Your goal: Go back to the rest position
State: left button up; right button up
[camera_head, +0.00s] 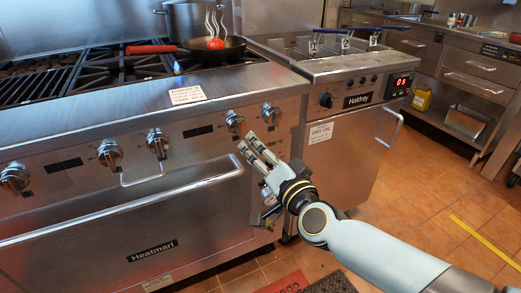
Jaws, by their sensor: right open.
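My right gripper (257,150) is in front of the right end of the stove front, near a control knob (235,121). Its two fingers are apart, with nothing visible between them. The arm comes in from the lower right. A frying pan (232,49) with a red handle sits on a burner at the back, with a red round item (215,43) and steam marks in it. A small blue flame (177,67) shows beneath it. My left gripper is not in view.
The stove (60,232) has several knobs and an oven handle sticking out. A fryer (350,130) with a front handle stands right beside it. A metal pot (183,20) stands behind the pan. Tiled floor (405,190) is open at right, with a drawer counter (470,70) beyond.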

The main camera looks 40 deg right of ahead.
jog(key=shift+f, duration=0.1)
jog(key=s+a+f+n+g+y, duration=0.1)
jog(key=s+f+n+g, duration=0.1)
jog(key=s+f, duration=0.5)
jog(key=s+a+f+n+g+y, duration=0.1)
jog(key=s+f+n+g, duration=0.15)
jog(key=f, duration=0.85)
jog(key=s+f+n+g+y, duration=0.1)
jog(key=s+f+n+g, duration=0.1)
jog(key=s+f, duration=0.5)
jog(key=s+f+n+g, duration=0.2)
jog(key=s+f, duration=0.3)
jog(key=s, duration=0.4)
jog(key=s+f+n+g, duration=0.1)
jog(key=s+f+g, duration=0.3)
jog(key=s, duration=0.5)
jog(key=s+f+n+g, duration=0.2)
jog(key=s+f+g, duration=0.2)
jog(key=s+f, duration=0.4)
jog(key=shift+s+a+f+n, duration=0.25)
jog(key=shift+s+a+n, duration=0.15)
jog(key=shift+s, duration=0.7)
